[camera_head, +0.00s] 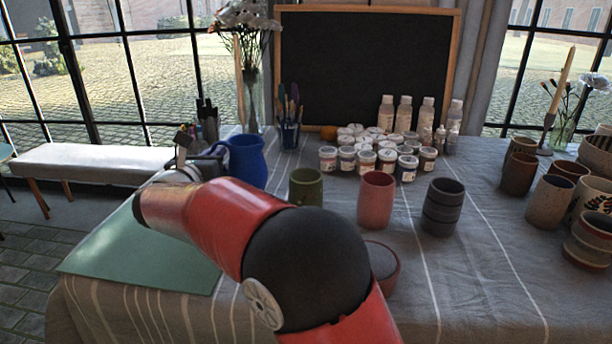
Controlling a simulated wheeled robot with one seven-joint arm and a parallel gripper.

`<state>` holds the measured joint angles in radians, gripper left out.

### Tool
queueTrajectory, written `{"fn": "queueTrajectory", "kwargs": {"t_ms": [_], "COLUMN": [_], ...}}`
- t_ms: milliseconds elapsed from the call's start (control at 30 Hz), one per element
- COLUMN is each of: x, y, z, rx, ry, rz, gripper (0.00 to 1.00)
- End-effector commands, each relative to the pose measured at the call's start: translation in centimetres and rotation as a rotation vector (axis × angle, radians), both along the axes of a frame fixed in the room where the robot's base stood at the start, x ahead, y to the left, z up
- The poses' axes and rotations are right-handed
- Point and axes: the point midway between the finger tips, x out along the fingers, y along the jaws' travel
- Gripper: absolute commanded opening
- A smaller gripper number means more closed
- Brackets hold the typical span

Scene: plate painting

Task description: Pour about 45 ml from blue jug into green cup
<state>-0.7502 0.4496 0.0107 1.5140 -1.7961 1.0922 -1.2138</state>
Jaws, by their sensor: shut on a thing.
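The blue jug (248,160) is upright at the left part of the table, with its handle toward the left. My gripper (215,153) is at the jug's handle side and shut on it; my wrist partly hides the fingers. I cannot tell whether the jug touches the table, as my arm covers its lower part. The green cup (305,187) stands upright on the table, to the right of the jug and apart from it. My arm hides the cup's base. The inside of the jug is not visible.
A pink cup (376,199) and dark stacked cups (442,207) stand right of the green cup. Paint jars (366,160) and bottles (404,115) are behind. A brush holder (289,134) stands behind the jug. A green mat (140,250) lies at the left front, clear.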

Motion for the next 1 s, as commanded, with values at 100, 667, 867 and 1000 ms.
{"fn": "queueTrajectory", "kwargs": {"t_ms": [100, 667, 867, 1000], "x": [-0.1, -1.3, -1.9, -2.3], "y": [-0.3, -2.7, -3.9, -4.7], "z": [0.3, 1.5, 2.6, 4.6], "rx": [0.036, 0.334, 0.449, 0.512], "ry": [-0.020, -0.165, -0.217, -0.249], "rz": [-0.003, -0.005, -0.004, -0.004], "gripper": [0.00, 0.00, 0.00, 0.00]}}
